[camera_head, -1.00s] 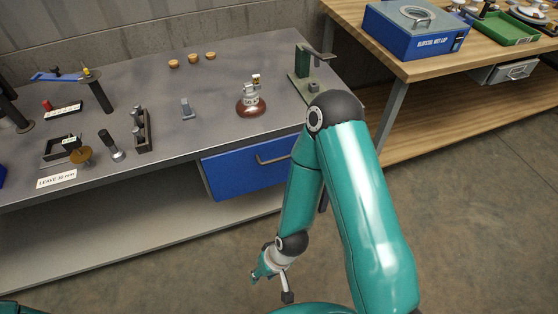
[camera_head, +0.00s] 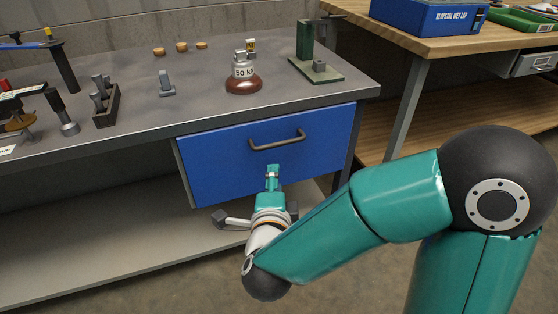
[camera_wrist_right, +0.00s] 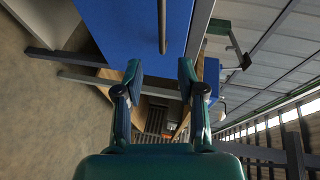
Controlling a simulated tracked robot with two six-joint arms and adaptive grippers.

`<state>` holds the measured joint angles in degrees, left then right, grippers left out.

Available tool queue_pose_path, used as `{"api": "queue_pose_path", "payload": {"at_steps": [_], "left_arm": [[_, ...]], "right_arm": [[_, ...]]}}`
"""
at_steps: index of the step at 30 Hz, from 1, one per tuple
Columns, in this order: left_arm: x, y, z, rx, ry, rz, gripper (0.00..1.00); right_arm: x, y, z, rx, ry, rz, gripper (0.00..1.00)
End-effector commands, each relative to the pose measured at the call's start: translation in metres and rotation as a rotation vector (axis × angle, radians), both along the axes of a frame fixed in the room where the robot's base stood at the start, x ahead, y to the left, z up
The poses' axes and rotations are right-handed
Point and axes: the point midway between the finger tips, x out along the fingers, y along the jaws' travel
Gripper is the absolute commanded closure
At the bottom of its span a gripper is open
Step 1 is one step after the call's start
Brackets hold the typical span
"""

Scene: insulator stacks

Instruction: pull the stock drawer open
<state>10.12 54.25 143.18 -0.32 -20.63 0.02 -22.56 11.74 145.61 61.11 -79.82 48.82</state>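The stock drawer's blue front (camera_head: 225,172) hangs under the grey workbench top, close to its front edge. Its dark bar handle (camera_head: 277,140) runs across the upper part of the front. My right gripper (camera_head: 272,172) is below the handle in the head view, pointing toward the drawer and not around the handle. In the right wrist view, the two fingers of my right gripper (camera_wrist_right: 160,72) are spread apart with nothing between them. The handle (camera_wrist_right: 162,25) shows there as an upright bar beyond the fingertips, against the blue drawer front (camera_wrist_right: 120,25). My left gripper is not seen.
On the workbench top (camera_head: 140,72) stand a brown-based weight (camera_head: 243,84), a green stand (camera_head: 305,45), a small grey block (camera_head: 166,84) and several corks (camera_head: 181,47). A wooden table (camera_head: 440,45) with a blue box (camera_head: 430,15) is at right. A pale lower shelf (camera_head: 100,240) lies below the drawer.

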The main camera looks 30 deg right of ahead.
Motion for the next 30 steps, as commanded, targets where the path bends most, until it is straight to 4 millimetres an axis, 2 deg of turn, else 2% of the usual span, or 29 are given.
{"api": "queue_pose_path", "payload": {"at_steps": [5, 14, 16, 30], "left_arm": [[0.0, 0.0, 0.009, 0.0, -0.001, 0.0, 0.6], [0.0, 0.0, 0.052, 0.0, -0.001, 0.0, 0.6], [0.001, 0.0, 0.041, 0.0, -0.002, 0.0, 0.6], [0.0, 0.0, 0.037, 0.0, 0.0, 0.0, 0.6]], "right_arm": [[0.001, -0.006, 0.005, 0.007, -0.017, -0.022, 0.61], [0.019, -0.02, 0.003, 0.007, -0.008, -0.02, 0.61], [0.032, -0.03, -0.008, 0.012, -0.016, -0.024, 0.61], [0.109, -0.086, -0.025, 0.009, -0.016, -0.019, 0.61]]}}
